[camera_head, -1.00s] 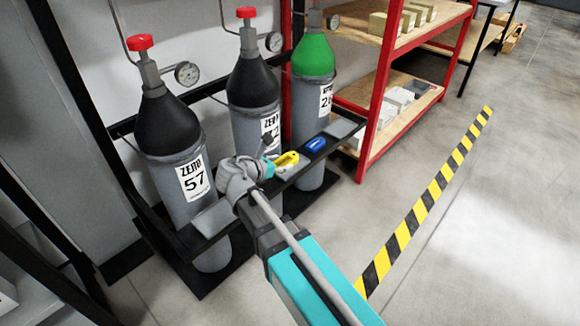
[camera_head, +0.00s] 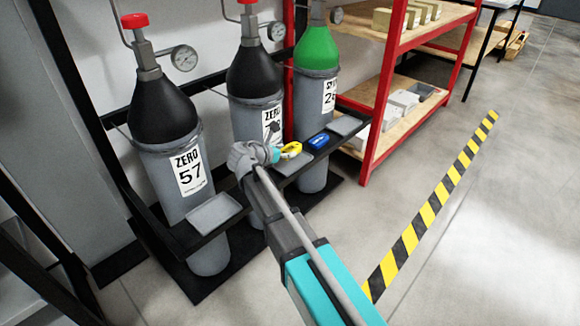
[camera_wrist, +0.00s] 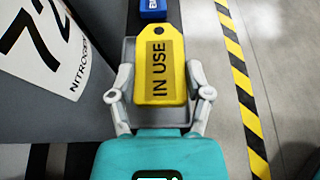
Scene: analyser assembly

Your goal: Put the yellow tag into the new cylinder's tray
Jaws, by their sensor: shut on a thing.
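The yellow tag (camera_wrist: 160,65) reads "IN USE" in the wrist view. It also shows at my gripper's tip in the head view (camera_head: 291,149). My gripper (camera_wrist: 160,94) is shut on it, with a finger at each side. The tag is over the middle grey tray (camera_wrist: 129,57), in front of the middle cylinder (camera_head: 255,85); whether it touches the tray is unclear. The left cylinder (camera_head: 165,105) reads "ZERO 57" and has an empty-looking tray (camera_head: 214,212) before it. Which cylinder is the new one is not shown.
A blue tag (camera_head: 318,141) lies on the black rail, right of the yellow tag. A green-topped cylinder (camera_head: 316,60) stands at the right, near another grey tray (camera_head: 345,125). A red-framed shelf (camera_head: 385,80) stands to the right. Open floor lies beyond the striped tape (camera_head: 430,207).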

